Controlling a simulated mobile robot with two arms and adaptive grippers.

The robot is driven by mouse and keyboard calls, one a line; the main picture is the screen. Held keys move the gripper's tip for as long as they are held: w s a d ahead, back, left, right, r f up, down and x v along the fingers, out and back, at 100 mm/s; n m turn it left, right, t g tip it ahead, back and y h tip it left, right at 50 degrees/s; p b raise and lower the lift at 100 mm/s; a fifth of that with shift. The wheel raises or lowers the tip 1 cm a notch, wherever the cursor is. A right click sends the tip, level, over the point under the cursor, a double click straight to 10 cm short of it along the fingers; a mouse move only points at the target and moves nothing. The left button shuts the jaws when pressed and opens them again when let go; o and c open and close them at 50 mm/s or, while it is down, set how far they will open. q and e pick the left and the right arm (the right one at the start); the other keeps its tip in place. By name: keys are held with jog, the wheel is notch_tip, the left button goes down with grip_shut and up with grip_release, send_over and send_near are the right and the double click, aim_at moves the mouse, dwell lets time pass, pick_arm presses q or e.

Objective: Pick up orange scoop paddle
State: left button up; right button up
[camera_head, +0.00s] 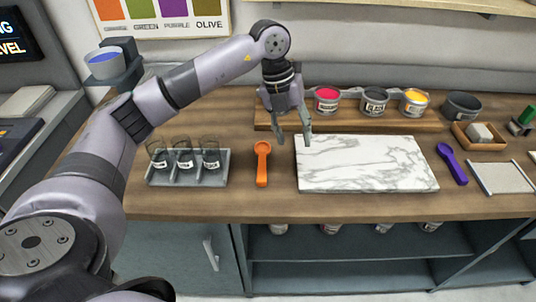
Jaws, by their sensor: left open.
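The orange scoop paddle (262,166) lies on the wooden counter, its round end toward the wall and its handle toward the front edge. It lies between the tray of glasses and the marble slab. My left gripper (293,140) is open and empty, pointing down just right of the scoop's round end, near the slab's back left corner. It looks apart from the scoop; its exact height is hard to tell. My right gripper is not in view.
A grey tray (190,181) with 3 labelled glasses stands left of the scoop. The marble slab (365,163) lies right of it, then a purple scoop (452,164). Ink tins, including a red one (327,99), stand on a wooden riser behind. Bare counter surrounds the orange scoop.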

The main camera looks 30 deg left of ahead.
pick_arm(q)
jog(key=a+r+n+y, duration=0.2)
jog(key=a+y, duration=0.1)
jog(key=a, duration=0.6)
jog(key=p, duration=0.4)
send_over(262, 162)
jog(key=shift+g, duration=0.3)
jog(key=f, duration=1)
jog(key=shift+s+d+f, duration=0.15)
jog(key=shift+s+d, duration=0.05)
jog(key=shift+d, duration=0.05)
jog(key=shift+f, duration=0.8)
jog(key=f, duration=0.1)
jog(key=f+p, duration=0.2)
jog(key=shift+w+a+f, duration=0.2)
jog(key=shift+a+f, duration=0.05)
jog(key=shift+f, duration=0.6)
jog(key=shift+c, duration=0.7)
grip_shut()
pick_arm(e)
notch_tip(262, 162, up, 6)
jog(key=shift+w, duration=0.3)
